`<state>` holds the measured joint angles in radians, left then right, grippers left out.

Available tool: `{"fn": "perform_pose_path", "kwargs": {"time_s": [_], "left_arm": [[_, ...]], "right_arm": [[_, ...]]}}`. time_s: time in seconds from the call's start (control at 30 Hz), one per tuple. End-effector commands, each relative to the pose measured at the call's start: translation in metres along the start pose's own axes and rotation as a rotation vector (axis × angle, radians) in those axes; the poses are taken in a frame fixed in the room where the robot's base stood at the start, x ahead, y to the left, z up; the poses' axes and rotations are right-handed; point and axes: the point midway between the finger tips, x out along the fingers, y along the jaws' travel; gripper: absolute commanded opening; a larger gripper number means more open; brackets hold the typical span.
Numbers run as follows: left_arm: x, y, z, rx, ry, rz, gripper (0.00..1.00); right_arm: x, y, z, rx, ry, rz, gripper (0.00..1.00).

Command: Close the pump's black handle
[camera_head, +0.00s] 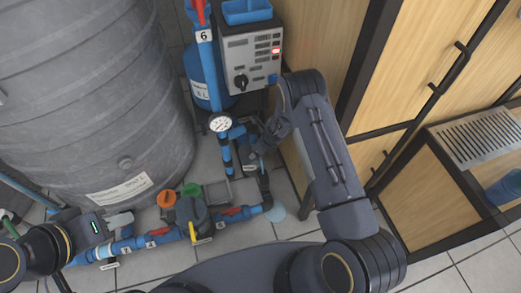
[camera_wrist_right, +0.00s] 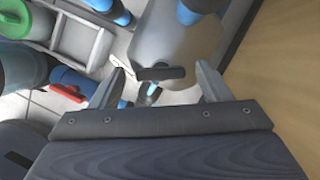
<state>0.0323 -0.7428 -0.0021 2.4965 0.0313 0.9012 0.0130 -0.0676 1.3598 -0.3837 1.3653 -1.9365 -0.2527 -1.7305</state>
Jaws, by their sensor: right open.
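The black handle (camera_wrist_right: 160,73) is a short dark bar in front of the pump's grey rounded body (camera_wrist_right: 188,38) in the right wrist view. My right gripper (camera_wrist_right: 163,84) is open, with one finger on each side of the handle and visible gaps between. Whether the handle lies level with the fingertips or beyond them, I cannot tell. My left gripper (camera_head: 123,222) is low at the left, beside the blue pipe, away from the pump.
A large grey tank (camera_head: 95,90) fills the left. A control box (camera_head: 250,58) and a pressure gauge (camera_head: 220,123) stand above the pump area. Blue pipes with red valve handles (camera_head: 232,211) run along the floor. A wooden cabinet (camera_head: 400,80) bounds the right side closely.

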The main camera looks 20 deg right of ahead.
Motion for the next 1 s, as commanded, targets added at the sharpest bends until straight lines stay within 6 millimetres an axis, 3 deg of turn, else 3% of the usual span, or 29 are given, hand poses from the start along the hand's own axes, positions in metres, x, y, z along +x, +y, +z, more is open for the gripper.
{"fn": "perform_pose_path", "kwargs": {"time_s": [0.27,0.6,1.0], "left_arm": [[0.0001,-0.0001,0.0000,0.000,0.000,0.000,0.36],[0.0001,-0.0001,0.0000,0.000,0.000,0.000,0.36],[0.0024,-0.0011,0.0012,0.000,0.000,0.000,0.36]], "right_arm": [[0.0010,-0.0004,0.0005,0.000,-0.001,-0.001,0.70],[0.0010,-0.0004,0.0003,0.000,0.000,-0.001,0.26],[0.0016,0.0007,-0.0001,0.076,0.001,-0.033,0.26]]}}
